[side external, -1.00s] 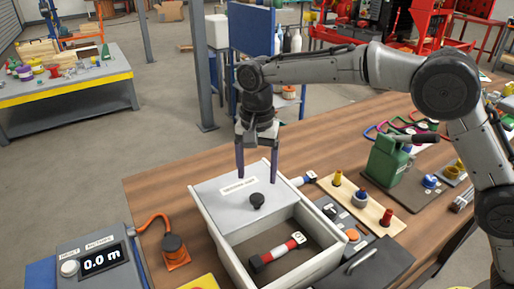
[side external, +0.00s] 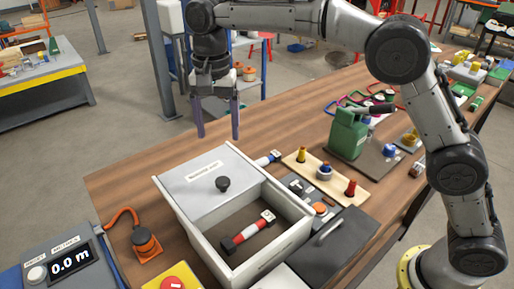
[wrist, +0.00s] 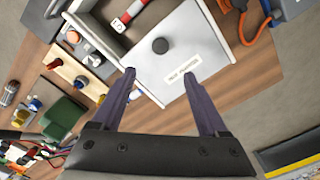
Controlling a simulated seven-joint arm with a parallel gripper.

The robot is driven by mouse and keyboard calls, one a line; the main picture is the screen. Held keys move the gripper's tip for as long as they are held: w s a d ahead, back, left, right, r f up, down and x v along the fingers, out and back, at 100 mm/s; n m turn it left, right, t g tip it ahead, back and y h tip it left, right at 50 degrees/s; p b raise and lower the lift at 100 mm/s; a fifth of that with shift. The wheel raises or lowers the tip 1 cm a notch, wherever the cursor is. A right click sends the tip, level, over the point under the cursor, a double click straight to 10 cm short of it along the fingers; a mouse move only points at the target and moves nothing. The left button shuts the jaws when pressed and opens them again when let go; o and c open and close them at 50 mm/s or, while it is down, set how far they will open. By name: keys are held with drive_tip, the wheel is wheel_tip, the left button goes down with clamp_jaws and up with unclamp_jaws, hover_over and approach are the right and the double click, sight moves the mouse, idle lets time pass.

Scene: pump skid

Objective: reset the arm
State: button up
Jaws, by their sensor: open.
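My gripper (side external: 217,134) hangs fingers-down in the side external view, open and empty, above the table behind the grey box. Its two purple-grey fingers also show in the wrist view (wrist: 165,84), apart with nothing between them. The box (side external: 213,243) has a labelled grey lid (side external: 205,180) with a black knob (side external: 222,184) covering its back part. The front part of the box is uncovered, and a red-and-white cylinder (side external: 248,233) lies inside. The fingers are clear of the lid and knob.
A board with coloured pegs (side external: 325,176), a green can-like device (side external: 347,134) and a dark panel (side external: 325,243) stand right of the box. An orange-cabled device (side external: 145,243) and a meter reading 0.0 m (side external: 68,260) are at left. Wooden table (side external: 120,185) behind the box is bare.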

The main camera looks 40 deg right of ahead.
drive_tip(key=s+d+r+m+t, duration=0.1)
drive_tip(key=s+d+r, duration=0.2)
drive_tip(key=d+r, duration=0.15)
drive_tip(key=s+d+r+t, duration=0.1)
drive_tip(key=s+d+r, duration=0.1)
drive_tip(key=d+r, duration=0.3)
drive_tip(key=s+d+r+t, duration=0.1)
drive_tip(key=s+d+r, duration=0.15)
drive_tip(key=s, duration=0.25)
drive_tip(key=s+d+r+t, duration=0.1)
drive_tip(key=s+d, duration=0.3)
drive_tip(key=s, duration=0.2)
drive_tip(key=s+d+f+n, duration=0.2)
drive_tip(key=s+f+n, duration=0.3)
drive_tip(key=s+f, duration=0.2)
drive_tip(key=s+d+f+n+t, duration=0.1)
drive_tip(key=s+d+f+n, duration=0.1)
drive_tip(key=s+f+n, duration=0.3)
drive_tip(key=shift+s+d+f+t, duration=0.35)
drive_tip(key=shift+s+f, duration=0.75)
drive_tip(key=shift+s, duration=0.55)
